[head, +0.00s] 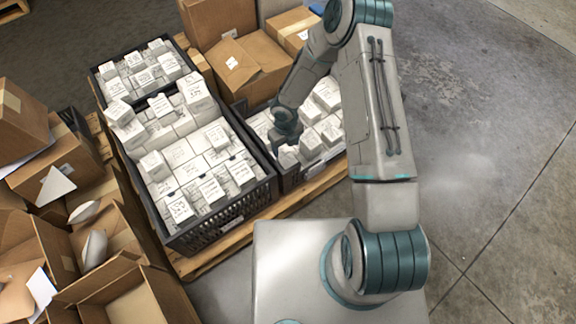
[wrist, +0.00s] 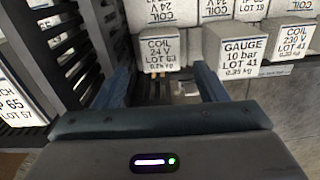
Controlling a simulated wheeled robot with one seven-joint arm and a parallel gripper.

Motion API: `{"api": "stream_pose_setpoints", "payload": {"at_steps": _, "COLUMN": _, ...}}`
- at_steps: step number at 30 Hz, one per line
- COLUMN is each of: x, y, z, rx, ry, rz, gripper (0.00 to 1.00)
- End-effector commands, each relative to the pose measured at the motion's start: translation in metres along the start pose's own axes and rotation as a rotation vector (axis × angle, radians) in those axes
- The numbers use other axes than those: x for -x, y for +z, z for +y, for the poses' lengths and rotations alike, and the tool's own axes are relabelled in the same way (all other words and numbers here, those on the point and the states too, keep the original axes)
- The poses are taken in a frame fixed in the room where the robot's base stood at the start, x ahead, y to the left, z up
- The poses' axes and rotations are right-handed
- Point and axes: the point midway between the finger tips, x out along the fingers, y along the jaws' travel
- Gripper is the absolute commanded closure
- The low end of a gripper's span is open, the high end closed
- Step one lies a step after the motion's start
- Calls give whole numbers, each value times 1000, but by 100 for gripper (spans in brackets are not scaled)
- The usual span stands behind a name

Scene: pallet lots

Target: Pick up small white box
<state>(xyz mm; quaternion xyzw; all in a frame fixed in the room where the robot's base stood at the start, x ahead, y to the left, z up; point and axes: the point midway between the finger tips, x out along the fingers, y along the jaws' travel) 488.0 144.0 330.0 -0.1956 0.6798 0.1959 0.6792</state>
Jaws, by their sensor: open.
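Several small white boxes with printed labels stand in the right-hand black crate (head: 312,172). My gripper (head: 285,146) is over the left part of that crate, open and empty. In the wrist view its two fingers (wrist: 163,78) are spread apart, and a white box labelled COIL 24 V LOT 63 (wrist: 163,52) stands just beyond the gap between them. A white box labelled GAUGE 10 bar LOT 41 (wrist: 238,52) stands right of the right finger. The pictures do not single out one white box. In the head view my gripper and arm hide part of the crate.
A larger black crate (head: 225,218) full of white boxes stands to the left; its slatted wall (wrist: 90,40) is close beside the left finger. Brown cartons (head: 235,68) stand behind. Open cartons (head: 130,290) lie at the left. The concrete floor at right is clear.

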Motion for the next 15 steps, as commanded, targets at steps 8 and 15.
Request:
{"api": "stream_pose_setpoints", "payload": {"at_steps": 8, "x": -32, "y": 0, "z": 0, "rx": 0, "ry": -1, "rz": -1, "gripper": 35}}
{"api": "stream_pose_setpoints", "payload": {"at_steps": 15, "x": -54, "y": 0, "z": 0, "rx": -1, "ry": 0, "rz": 1, "gripper": 35}}
